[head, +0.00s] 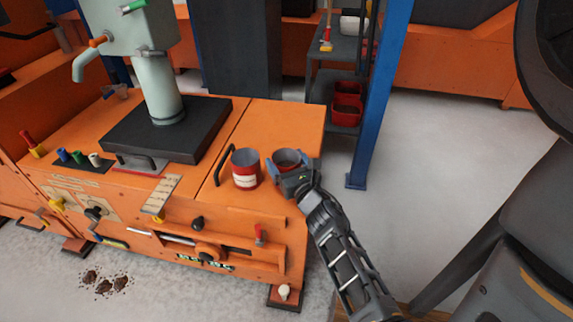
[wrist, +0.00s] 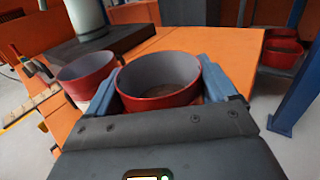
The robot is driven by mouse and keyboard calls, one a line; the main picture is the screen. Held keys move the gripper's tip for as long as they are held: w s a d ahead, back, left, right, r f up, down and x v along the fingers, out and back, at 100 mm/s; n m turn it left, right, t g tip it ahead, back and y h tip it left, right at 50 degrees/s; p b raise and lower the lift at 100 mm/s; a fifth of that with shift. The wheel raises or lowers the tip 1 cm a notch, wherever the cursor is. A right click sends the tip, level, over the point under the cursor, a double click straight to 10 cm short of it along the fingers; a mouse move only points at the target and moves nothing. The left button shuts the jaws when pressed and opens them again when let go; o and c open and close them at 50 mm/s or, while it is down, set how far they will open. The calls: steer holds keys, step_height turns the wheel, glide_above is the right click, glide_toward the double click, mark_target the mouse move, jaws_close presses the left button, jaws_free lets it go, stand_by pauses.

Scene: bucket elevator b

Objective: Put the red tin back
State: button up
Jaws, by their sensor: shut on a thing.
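Two red tins with grey insides are at the orange machine's top, near its right end. One red tin (head: 245,169) stands upright to the left of my gripper, and it also shows in the wrist view (wrist: 86,76). My gripper (head: 289,172) is shut on the other red tin (head: 289,157), with one blue finger on each side of it. In the wrist view this tin (wrist: 158,97) sits upright between the fingers (wrist: 160,86), its open top facing up. Its lower part is hidden by my gripper, so I cannot tell whether it touches the orange top.
The orange machine top (head: 285,120) is clear behind the tins. A black handle (head: 222,165) stands left of the free tin. A blue post (head: 380,95) and a shelf with red bins (head: 347,102) are to the right. Dark crumbs (head: 105,282) lie on the floor.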

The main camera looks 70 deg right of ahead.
steer(key=shift+f, duration=0.1)
steer(key=o, duration=0.8)
steer(key=shift+f, duration=0.1)
steer(key=shift+o, duration=1.2)
steer(key=shift+r, duration=0.35)
steer(key=b+v, duration=0.1)
steer(key=v, duration=1.1)
steer(key=shift+f+b, duration=0.15)
steer(key=shift+b, duration=0.2)
